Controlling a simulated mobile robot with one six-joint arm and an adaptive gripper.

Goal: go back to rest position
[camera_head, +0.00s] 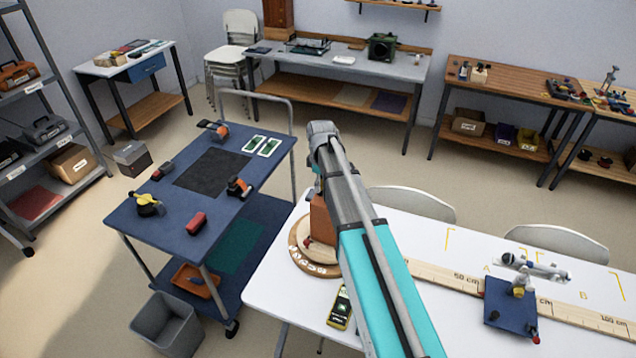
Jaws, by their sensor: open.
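My arm (365,240) reaches up from the bottom edge over the near left end of the white table (280,300). Its grey bent joint (325,140) shows at the top, and the parts past it go behind the forearm. My gripper is hidden there, so I cannot see its fingers. A brown box-shaped thing (321,222) stands on a round wooden disc (303,262) with markings, partly covered by my arm.
A wooden scale (450,283) runs along the table, with a blue plate (508,310) and a small stand on it. A yellow-black meter (340,308) lies by my arm. A blue cart (140,222) with tools stands left, a grey bin (166,325) below.

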